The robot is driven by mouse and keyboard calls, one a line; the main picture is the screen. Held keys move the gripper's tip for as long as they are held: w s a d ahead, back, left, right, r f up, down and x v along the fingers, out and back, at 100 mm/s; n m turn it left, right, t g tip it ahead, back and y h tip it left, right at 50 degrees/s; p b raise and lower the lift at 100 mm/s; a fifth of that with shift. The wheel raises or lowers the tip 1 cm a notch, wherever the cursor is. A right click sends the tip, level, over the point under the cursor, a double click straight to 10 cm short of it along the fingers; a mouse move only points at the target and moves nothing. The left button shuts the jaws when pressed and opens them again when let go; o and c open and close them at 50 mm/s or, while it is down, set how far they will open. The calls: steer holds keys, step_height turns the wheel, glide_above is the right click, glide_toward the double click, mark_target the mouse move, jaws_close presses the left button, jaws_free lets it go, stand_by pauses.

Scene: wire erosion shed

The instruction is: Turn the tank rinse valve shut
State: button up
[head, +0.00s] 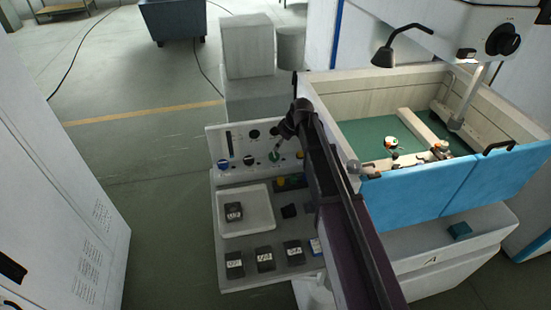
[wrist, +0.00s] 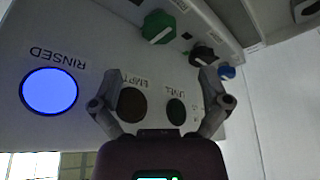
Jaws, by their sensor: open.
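The control panel (head: 232,146) carries a row of blue, black, green and yellow knobs along its lower edge in the head view. The green knob (head: 275,156) also shows in the wrist view (wrist: 158,27), with the black knob (wrist: 203,55) and blue knob (wrist: 227,72) to its right. Their labels are not readable, so I cannot tell which is the rinse valve. My gripper (wrist: 160,72) is open and empty in front of the panel, its fingers apart; the green knob lies beyond the tips. In the head view my gripper (head: 284,130) is partly hidden by the arm.
The wrist view shows the panel upside down, with a lit blue RINSED lamp (wrist: 50,91) and dark EMPTY (wrist: 131,104) and LEVEL (wrist: 176,111) lamps. Below the panel is a white tray (head: 262,222). A tank with a blue front (head: 420,190) stands right; floor is clear left.

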mark_target(274, 155)
steer(key=shift+b+x, duration=3.25)
steer(key=shift+x, duration=0.6)
steer(key=c, duration=1.1)
